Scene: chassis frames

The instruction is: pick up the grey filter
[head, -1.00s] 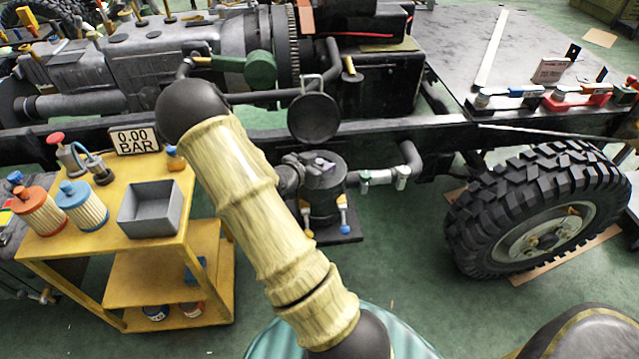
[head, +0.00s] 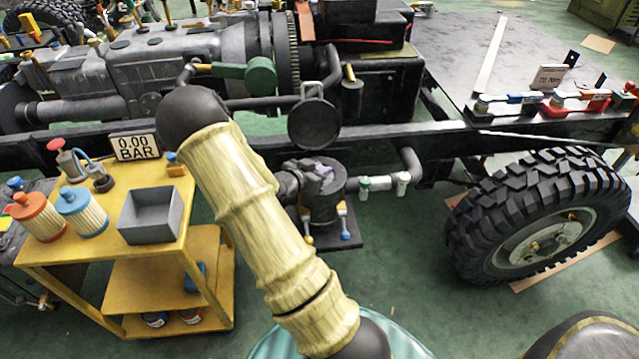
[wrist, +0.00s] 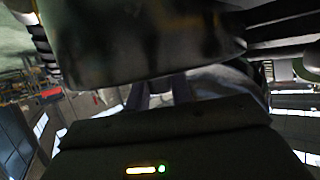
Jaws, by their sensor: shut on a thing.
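In the wrist view a large dark grey, rounded body, which I take to be the grey filter (wrist: 140,45), fills the top middle, blurred and close. My gripper (wrist: 165,88) reaches up to its lower edge and is shut on it. The fingertips and the exact contact are hard to make out. In the head view my arm runs up from the bottom middle, and I cannot make out the gripper or a grey filter in it there.
The truck chassis spans the back. A dark canister (head: 325,200) stands below it; a big tyre (head: 535,215) is right.

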